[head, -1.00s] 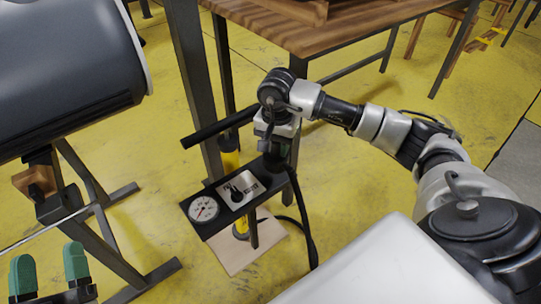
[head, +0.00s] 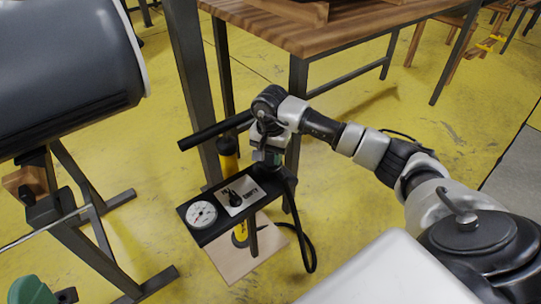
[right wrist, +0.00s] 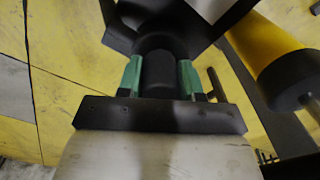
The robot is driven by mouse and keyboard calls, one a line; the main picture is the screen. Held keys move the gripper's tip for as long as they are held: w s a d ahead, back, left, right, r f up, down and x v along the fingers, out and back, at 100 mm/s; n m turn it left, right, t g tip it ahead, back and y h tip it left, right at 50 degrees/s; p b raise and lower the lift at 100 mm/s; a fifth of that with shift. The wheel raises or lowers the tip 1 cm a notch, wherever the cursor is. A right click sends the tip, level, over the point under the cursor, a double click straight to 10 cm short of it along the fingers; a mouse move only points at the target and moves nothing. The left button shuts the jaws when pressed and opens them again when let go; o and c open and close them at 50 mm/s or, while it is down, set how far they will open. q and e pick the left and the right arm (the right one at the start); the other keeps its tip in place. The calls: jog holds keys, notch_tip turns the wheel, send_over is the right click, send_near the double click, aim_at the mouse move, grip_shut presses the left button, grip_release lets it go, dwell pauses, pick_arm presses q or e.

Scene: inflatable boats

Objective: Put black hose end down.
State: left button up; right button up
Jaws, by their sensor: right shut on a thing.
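The black hose end (right wrist: 160,72) sits between the green fingers of my right gripper (right wrist: 161,80) in the right wrist view. The gripper is shut on it. In the head view my right gripper (head: 268,158) points down at the right end of the pump's black panel (head: 213,222); whether the hose end touches the panel I cannot tell. The black hose (head: 309,258) hangs in a loop below, right of the panel. My left gripper (head: 46,293) shows only partly at the bottom left, with one green finger, so its opening is unclear.
The panel carries a white gauge (head: 202,214) and a dark knob. The yellow pump cylinder (head: 229,160) and black handle (head: 205,134) stand behind it, above a pale base board (head: 232,265). A wooden table (head: 300,32) is behind; a dark boat tube (head: 65,65) rests on a stand at left.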

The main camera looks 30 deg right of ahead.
jog(key=shift+f, duration=0.1)
jog(key=o, duration=1)
